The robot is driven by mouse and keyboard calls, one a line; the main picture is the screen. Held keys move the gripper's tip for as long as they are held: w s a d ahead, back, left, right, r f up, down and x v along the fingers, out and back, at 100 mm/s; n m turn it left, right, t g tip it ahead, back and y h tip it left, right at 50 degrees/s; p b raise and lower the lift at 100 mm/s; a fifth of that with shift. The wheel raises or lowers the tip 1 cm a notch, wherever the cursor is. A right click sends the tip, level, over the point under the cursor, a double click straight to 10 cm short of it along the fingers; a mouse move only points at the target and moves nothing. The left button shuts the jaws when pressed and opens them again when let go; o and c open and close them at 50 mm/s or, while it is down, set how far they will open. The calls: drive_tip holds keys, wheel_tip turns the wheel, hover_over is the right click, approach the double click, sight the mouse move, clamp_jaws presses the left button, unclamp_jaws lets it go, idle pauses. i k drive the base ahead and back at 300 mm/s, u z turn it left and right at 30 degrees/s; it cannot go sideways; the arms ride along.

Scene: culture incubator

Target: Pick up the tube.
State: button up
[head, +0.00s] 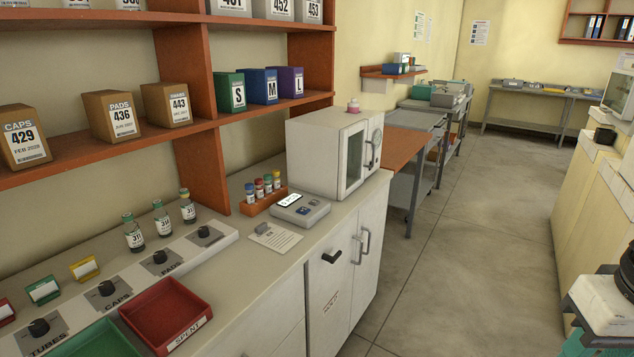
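Several small tubes (259,188) with coloured caps stand upright in an orange rack (263,205) on the counter, left of the white incubator (330,155). Their caps look blue, red, yellow and green. I cannot tell from the picture which one is the task's tube. My gripper is not in view.
A grey device with a display (300,210) and a paper card (275,237) lie before the rack. A red SPENT tray (165,315) and a green tray (95,342) sit at the counter's front. Shelves (170,135) overhang the back. The floor (480,230) on the right is clear.

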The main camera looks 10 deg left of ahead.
sight(259, 189)
drive_tip(key=z, duration=0.15)
drive_tip(key=i, duration=1.7)
drive_tip(key=u, duration=0.6)
